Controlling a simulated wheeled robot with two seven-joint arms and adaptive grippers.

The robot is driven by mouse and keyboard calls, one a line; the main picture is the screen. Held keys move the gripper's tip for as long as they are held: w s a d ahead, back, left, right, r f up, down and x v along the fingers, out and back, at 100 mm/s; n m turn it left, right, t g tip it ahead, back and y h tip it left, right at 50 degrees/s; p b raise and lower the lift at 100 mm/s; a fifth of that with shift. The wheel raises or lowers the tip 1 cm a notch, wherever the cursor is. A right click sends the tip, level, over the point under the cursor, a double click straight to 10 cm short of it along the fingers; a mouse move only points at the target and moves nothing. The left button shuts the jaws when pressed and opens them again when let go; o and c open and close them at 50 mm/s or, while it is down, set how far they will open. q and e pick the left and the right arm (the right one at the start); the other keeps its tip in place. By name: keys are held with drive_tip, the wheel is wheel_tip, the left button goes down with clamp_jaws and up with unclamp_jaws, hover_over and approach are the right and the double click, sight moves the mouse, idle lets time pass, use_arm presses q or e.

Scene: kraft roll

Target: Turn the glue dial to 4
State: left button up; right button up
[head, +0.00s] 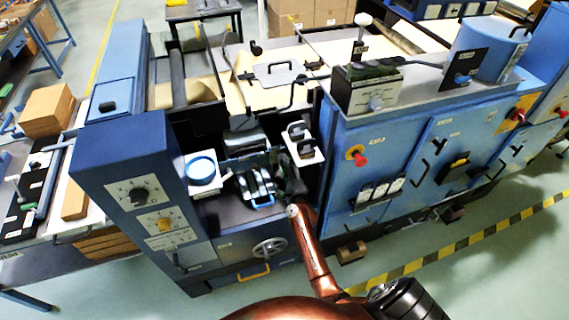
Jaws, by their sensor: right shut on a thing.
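On the front of the blue cabinet at the left, a black dial (139,194) sits on a white plate with marks around it. My left gripper is out of view.
A white plate with two black knobs (305,150) is just above my right gripper. A handwheel (268,247) is below. Blue cabinets with a red knob (359,159) flank the bay at right.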

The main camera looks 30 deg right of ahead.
drive_tip(key=shift+d+m, duration=0.1)
drive_tip(key=shift+m, duration=0.3)
drive_tip(key=o, duration=1.2)
drive_tip(key=shift+c, duration=0.2)
drive_tip(key=v, duration=1.2)
drive_tip(key=shift+f, duration=0.1)
